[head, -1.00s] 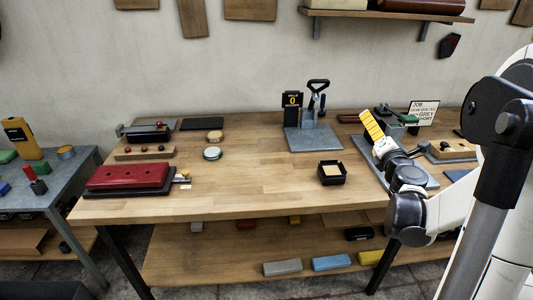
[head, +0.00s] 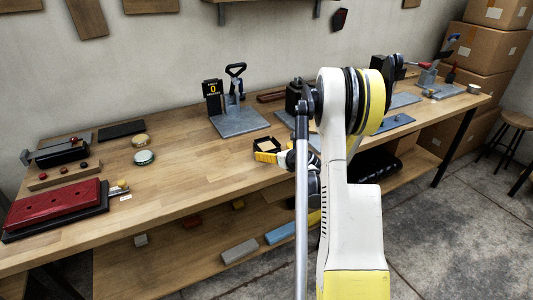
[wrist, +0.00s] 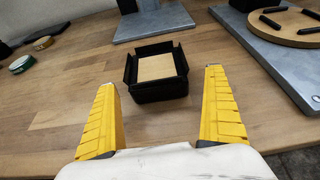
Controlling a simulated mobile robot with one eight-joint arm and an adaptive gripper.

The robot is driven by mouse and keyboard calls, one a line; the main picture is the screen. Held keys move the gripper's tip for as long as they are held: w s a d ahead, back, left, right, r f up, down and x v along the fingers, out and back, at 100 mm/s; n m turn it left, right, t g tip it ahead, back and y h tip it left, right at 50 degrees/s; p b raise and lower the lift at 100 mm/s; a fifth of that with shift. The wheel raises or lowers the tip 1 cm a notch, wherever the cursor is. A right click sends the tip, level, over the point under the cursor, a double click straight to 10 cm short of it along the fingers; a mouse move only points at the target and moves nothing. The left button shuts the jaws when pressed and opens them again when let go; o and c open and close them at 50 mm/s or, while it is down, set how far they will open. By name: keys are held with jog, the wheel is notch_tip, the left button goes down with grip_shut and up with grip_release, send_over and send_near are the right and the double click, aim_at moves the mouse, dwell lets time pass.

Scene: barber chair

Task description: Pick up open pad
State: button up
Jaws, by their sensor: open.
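The pad is a small square black tray with a tan surface inside, sitting open on the wooden bench near its front edge. It shows in the head view (head: 267,143) and in the wrist view (wrist: 157,72). My gripper (wrist: 160,80) has its yellow fingers spread wide, one to each side of the tray in the wrist view, with nothing between them touching it. The tray lies just ahead of the fingertips. In the head view my gripper (head: 268,157) is in front of the tray and hides part of its near side.
A grey-based press (head: 238,121) stands behind the tray. Two round tins (head: 144,157) and a red block on a black base (head: 55,210) lie at left. In the wrist view a grey plate with a round wooden board (wrist: 285,28) is at right. Bare bench lies left of the tray.

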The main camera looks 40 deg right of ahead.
aim_at(269, 149)
jog(key=b+x, duration=0.1)
jog(key=x, duration=0.2)
jog(key=shift+w+a, duration=0.1)
jog(key=shift+w, duration=0.3)
jog(key=shift+c, duration=0.3)
jog(key=c, duration=1.3)
